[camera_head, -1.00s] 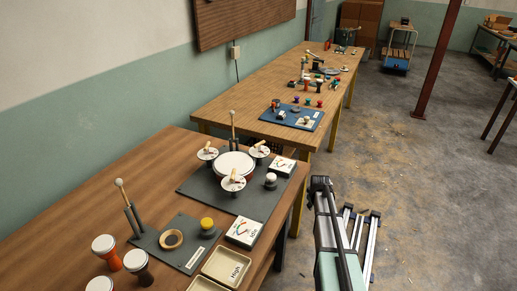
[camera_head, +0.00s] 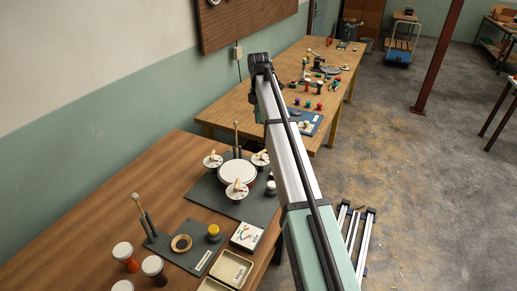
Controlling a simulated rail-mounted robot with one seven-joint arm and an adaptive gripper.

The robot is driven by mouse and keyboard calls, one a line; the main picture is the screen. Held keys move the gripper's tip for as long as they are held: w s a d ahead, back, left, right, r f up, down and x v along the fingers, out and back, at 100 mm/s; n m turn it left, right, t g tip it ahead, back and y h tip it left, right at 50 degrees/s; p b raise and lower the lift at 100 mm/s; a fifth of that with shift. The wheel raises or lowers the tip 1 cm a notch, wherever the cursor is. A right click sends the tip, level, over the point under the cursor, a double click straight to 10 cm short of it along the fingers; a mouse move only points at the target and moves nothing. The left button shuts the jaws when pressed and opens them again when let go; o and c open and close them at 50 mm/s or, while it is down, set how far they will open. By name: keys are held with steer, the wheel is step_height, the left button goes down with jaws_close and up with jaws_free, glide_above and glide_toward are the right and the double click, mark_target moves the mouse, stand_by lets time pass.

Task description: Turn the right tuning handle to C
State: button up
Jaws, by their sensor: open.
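A large white-topped drum (camera_head: 237,173) stands on a dark board on the near table. Several white dials with tan handles sit around it. The right tuning handle (camera_head: 261,156) is on the dial at the drum's upper right, close to the left edge of my arm. The other handles are on the left dial (camera_head: 213,160) and the front dial (camera_head: 237,190). The dial letters are too small to read. My arm rises from the lower right across the picture, its upper dark joint over the far table. My gripper cannot be made out.
A mallet (camera_head: 237,137) stands upright behind the drum. A white knob (camera_head: 270,187) is beside my arm. Small goblet drums (camera_head: 125,256), a yellow button (camera_head: 213,231), a card (camera_head: 246,236) and trays (camera_head: 231,270) fill the near end. The wooden table is bare at left.

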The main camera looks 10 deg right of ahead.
mark_target(259, 154)
steer(key=shift+n, duration=0.6)
steer(key=f+p, duration=0.1)
steer(key=f, duration=0.4)
steer(key=f+p, duration=0.2)
steer(key=f, duration=0.4)
steer(key=a+f+p, duration=0.1)
steer(key=f, duration=0.4)
steer(key=shift+s+a+f, duration=0.1)
steer(key=shift+s+f, duration=0.1)
steer(key=shift+s, duration=0.2)
jaws_close()
